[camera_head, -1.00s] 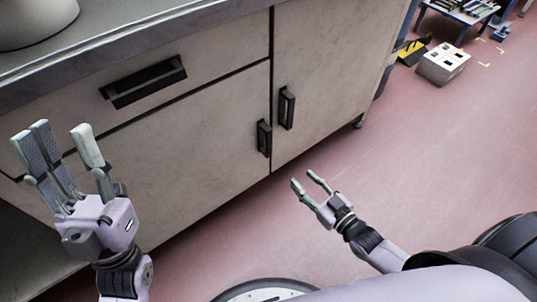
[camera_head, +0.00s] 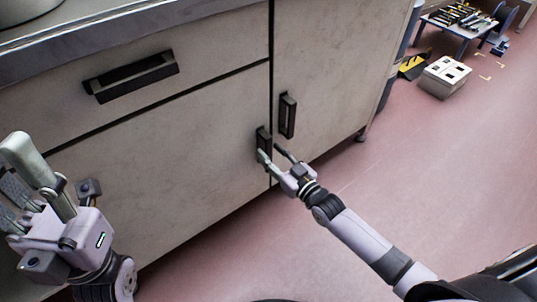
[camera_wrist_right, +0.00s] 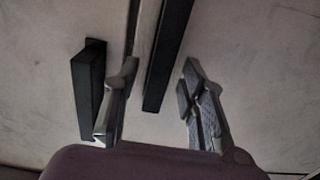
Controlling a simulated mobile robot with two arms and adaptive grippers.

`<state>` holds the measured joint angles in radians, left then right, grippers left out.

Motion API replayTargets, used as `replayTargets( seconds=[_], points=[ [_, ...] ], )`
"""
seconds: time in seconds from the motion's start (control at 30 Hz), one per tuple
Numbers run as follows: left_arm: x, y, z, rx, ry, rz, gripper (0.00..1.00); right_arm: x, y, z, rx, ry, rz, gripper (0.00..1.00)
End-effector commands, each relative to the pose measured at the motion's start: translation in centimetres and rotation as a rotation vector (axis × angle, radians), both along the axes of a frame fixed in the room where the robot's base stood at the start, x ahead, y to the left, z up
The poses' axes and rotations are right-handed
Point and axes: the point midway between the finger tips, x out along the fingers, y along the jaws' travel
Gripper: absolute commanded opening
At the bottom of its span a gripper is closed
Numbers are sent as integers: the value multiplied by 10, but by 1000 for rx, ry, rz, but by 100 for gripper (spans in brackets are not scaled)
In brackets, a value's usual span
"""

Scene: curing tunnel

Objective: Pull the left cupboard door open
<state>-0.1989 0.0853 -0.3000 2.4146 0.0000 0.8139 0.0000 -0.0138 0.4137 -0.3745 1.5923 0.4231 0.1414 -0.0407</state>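The left cupboard door (camera_head: 170,165) is pale, sits below a drawer and is shut. Its dark upright handle (camera_head: 263,142) is near its right edge; in the right wrist view this handle (camera_wrist_right: 88,90) is at the left. My right gripper (camera_head: 268,152) is open at the lower part of this handle. In the right wrist view, the left finger of my gripper (camera_wrist_right: 160,92) overlaps the handle's right side; I cannot tell whether they touch. The handle is not between the fingers. My left gripper (camera_head: 28,172) is open and empty at the lower left, before the cupboard.
The right door (camera_head: 325,75) is shut; its handle (camera_head: 288,115) is close by, and in the right wrist view this handle (camera_wrist_right: 168,55) reaches between the fingers. A drawer handle (camera_head: 132,76) is above the left door. A white box (camera_head: 444,76) stands far off.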

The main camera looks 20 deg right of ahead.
Motion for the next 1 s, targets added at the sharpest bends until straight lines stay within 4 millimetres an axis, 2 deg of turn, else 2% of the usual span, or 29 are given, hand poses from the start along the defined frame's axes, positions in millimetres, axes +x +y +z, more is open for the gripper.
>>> replayTargets(
  seconds=[0.2,0.5,1.0],
  points=[
    [1,-1,3,2,-24,1,40,18,6,-1,0,0,0,38],
    [1,-1,4,3,-25,1,40,19,7,0,0,1,0,38],
    [1,-1,4,2,-26,1,40,19,7,0,0,1,0,5]
  ],
)
